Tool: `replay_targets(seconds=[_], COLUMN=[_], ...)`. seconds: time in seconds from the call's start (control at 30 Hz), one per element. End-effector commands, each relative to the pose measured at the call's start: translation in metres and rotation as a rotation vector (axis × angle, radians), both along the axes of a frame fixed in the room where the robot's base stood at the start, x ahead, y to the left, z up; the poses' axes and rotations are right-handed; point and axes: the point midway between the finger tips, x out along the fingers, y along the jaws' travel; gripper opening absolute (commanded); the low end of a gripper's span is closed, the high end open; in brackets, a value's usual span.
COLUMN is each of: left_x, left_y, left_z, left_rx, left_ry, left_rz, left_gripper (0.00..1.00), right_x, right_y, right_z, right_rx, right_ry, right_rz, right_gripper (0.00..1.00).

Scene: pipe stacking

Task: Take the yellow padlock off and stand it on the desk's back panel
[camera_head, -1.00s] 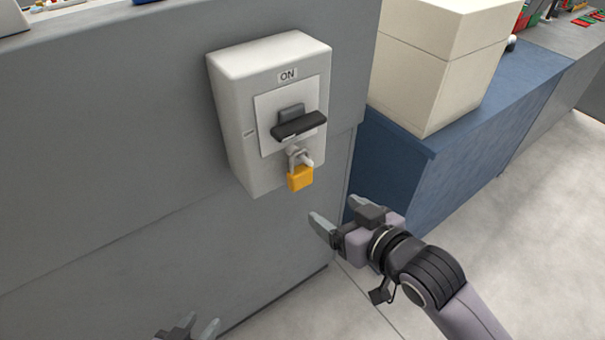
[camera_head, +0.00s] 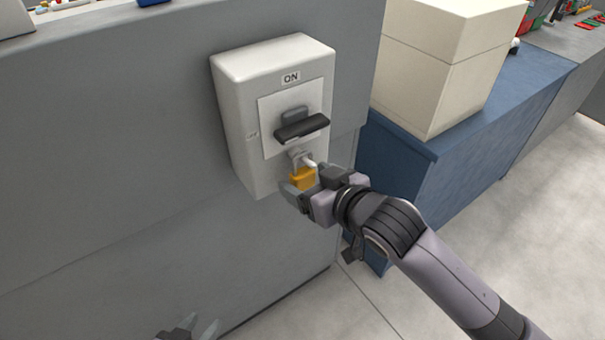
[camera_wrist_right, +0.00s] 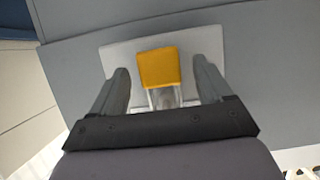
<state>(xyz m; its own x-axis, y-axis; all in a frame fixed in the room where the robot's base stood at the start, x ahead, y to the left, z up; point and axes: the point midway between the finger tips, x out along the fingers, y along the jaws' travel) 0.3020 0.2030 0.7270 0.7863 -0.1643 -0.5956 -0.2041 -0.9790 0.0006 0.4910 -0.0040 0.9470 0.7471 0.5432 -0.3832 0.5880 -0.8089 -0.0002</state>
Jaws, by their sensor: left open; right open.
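The yellow padlock (camera_head: 303,179) hangs by its shackle below the black switch handle (camera_head: 301,128) on the pale switch box (camera_head: 241,125), which is marked ON. My right gripper (camera_head: 302,183) is at the padlock, open, and partly hides it. In the right wrist view the padlock (camera_wrist_right: 159,67) lies between the two spread fingers of the right gripper (camera_wrist_right: 160,85), with a gap on each side. My left gripper (camera_head: 200,326) is open and empty at the bottom edge of the head view, well below the box. The desk's back panel (camera_head: 110,130) is the grey upright face carrying the box.
A cream box (camera_head: 438,75) stands on a blue cabinet (camera_head: 480,120) to the right of the panel, close behind my right arm. Small items lie on the desk at the top left. The pale floor (camera_head: 530,240) at the right is clear.

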Motion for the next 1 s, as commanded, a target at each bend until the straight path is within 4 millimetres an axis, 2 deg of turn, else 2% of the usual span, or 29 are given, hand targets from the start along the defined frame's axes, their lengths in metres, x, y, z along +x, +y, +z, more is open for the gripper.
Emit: replay_targets(seconds=[0.17, 0.43, 0.6, 0.63, 1.0], left_x=[-0.0001, 0.0, 0.0, 0.0, 0.0001], left_y=[0.0, 0.0, -0.0001, -0.0001, -0.0002], left_z=[-0.0001, -0.0001, -0.0001, -0.0001, -0.0002], left_rx=[0.0, 0.0, 0.0, 0.0, 0.0], left_ry=[0.0, 0.0, 0.0, 0.0, 0.0], left_rz=[0.0, 0.0, 0.0, 0.0, 0.0], left_gripper=[0.43, 0.43, 0.43, 0.43, 0.43], right_x=[0.0093, 0.0102, 0.01, 0.01, 0.0103], right_y=[0.007, 0.0079, 0.0076, 0.0076, 0.0076], right_z=[-0.005, -0.0055, -0.0057, -0.0057, -0.0011], right_rx=[0.0, 0.001, 0.0, 0.0, 0.0], right_ry=[0.0, -0.001, 0.0, 0.0, -0.002], right_rz=[0.0, 0.001, 0.0, 0.0, 0.0], right_gripper=[0.79, 0.79, 0.23, 0.2, 0.2])
